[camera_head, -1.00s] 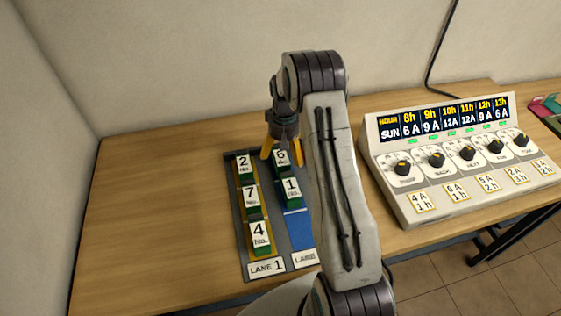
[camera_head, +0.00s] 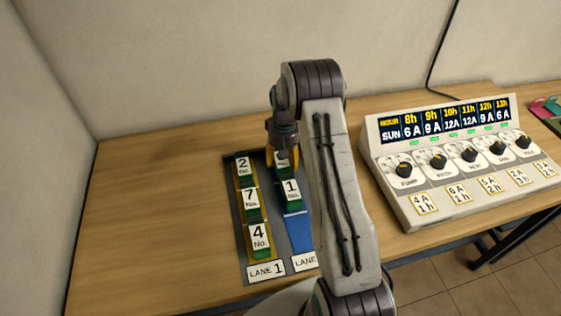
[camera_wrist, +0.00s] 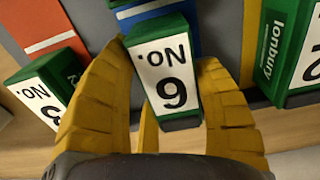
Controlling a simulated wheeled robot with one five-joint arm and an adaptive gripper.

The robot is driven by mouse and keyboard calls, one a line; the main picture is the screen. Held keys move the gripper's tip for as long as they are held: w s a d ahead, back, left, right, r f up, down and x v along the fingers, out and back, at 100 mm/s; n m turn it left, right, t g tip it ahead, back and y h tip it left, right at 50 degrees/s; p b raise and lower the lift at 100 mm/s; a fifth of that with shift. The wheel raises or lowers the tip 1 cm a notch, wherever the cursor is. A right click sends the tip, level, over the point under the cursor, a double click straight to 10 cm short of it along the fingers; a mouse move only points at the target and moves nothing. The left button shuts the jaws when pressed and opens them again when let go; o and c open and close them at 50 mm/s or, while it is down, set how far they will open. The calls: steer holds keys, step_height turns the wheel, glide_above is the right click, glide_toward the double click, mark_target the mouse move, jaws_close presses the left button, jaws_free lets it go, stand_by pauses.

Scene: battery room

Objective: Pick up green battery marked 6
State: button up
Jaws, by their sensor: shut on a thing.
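The green battery marked 6 (camera_wrist: 167,75) has a white label and sits between my yellow fingers in the wrist view, its label upside down. My gripper (camera_wrist: 175,115) is shut on it, with a finger along each side. In the head view my gripper (camera_head: 283,156) points down at the far end of the blue lane and hides most of that battery. I cannot tell whether the battery is clear of the tray.
Battery 1 (camera_head: 291,190) stands nearer in the blue lane. Batteries 2 (camera_head: 243,167), 7 (camera_head: 251,199) and 4 (camera_head: 260,236) stand in the yellow lane to the left. Another battery (camera_wrist: 42,88) shows left of my fingers. A control console (camera_head: 450,150) stands right.

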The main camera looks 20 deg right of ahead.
steer(key=c, duration=0.4)
steer(key=shift+r, duration=0.15)
